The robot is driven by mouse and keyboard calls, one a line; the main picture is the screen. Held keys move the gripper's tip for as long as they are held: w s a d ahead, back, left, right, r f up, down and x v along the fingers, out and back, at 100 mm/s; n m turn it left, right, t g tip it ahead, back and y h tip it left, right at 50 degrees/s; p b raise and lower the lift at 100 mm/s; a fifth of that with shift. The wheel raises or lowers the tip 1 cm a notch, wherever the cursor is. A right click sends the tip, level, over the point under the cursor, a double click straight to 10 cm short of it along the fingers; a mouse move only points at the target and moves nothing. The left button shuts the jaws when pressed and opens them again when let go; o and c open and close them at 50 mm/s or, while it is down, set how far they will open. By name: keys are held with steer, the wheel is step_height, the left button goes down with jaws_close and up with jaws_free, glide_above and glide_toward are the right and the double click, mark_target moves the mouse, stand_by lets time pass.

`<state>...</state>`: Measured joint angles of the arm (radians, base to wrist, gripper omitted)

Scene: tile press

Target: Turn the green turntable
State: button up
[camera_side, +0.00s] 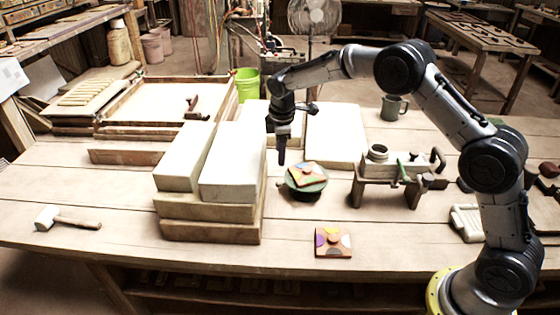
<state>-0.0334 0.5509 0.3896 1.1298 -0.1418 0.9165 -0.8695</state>
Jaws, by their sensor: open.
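The green turntable (304,190) is a small round disc standing on the table, right of a stack of pale blocks. A patterned orange, yellow and green tile (306,174) lies on top of it and hides much of its surface. My gripper (282,160) points down just left of the turntable's rim, between it and the block stack. It is open and holds nothing that I can see. Whether a fingertip touches the rim cannot be told.
The stacked blocks (235,172) stand close on the left. A small wooden bench with a press-like device (388,178) stands to the right. A second patterned tile (333,242) lies in front. A mallet (64,218) lies far left. The front middle table is mostly clear.

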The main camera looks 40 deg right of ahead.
steer(key=shift+s+r, duration=0.1)
steer(key=shift+r, duration=0.3)
steer(key=shift+w, duration=0.2)
steer(key=c, duration=0.3)
steer(key=shift+w+a+f+t, duration=0.15)
steer(key=shift+w+f+t, duration=0.4)
steer(key=shift+w+a+f+t, duration=0.15)
steer(key=shift+w+f+t, duration=0.35)
steer(key=shift+w+t, duration=0.05)
jaws_close()
steer(key=s+f+m+t+y, duration=0.15)
steer(key=s+f+t, duration=0.35)
steer(key=s, duration=0.8)
steer(key=shift+g, duration=0.5)
steer(key=x, duration=0.6)
steer(key=a+x, duration=0.1)
steer(key=x, duration=0.2)
steer(key=shift+s+f, duration=0.15)
steer(key=shift+f, duration=0.15)
steer(key=w, duration=0.1)
steer(key=w+d, duration=0.1)
steer(key=shift+w+d, duration=0.25)
steer(key=shift+w, duration=0.15)
steer(key=shift+w+d+r, duration=0.15)
steer(key=shift+w+d, duration=0.2)
steer(key=shift+w, duration=0.15)
